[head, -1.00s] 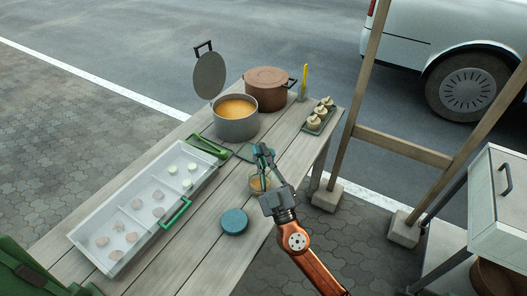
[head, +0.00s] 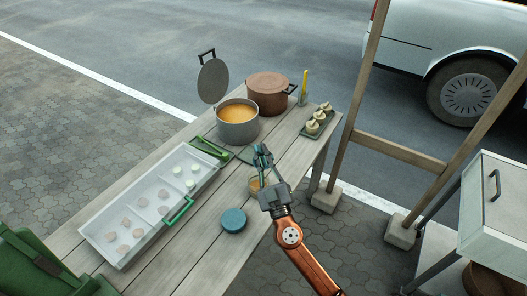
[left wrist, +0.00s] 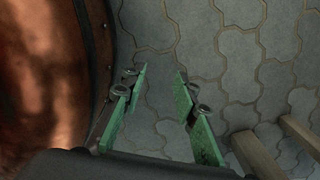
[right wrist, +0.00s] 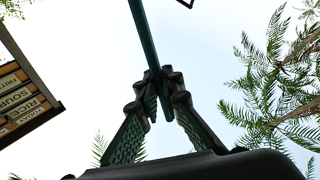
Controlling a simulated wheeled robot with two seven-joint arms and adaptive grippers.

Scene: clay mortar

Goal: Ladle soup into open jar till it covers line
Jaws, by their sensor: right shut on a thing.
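A grey pot of orange soup (head: 237,113) stands open toward the back of the table. The small jar (head: 254,185) stands near the right edge; it holds something orange-tan and is partly hidden behind my right gripper, so its line and level cannot be read. My right gripper (head: 262,156) is over the jar. In the right wrist view it is shut on the ladle's dark green handle (right wrist: 142,35), which rises past the fingertips. The ladle's bowl cannot be made out. My left gripper (left wrist: 158,75) is open and empty above the paving, off the table.
A round blue lid (head: 233,220) lies in front of the jar. A white compartment tray (head: 122,257) with a green handle fills the left. A lidded brown pot (head: 268,92) and a tray of small pale items (head: 316,130) stand behind. A wooden frame (head: 398,150) stands right of the table.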

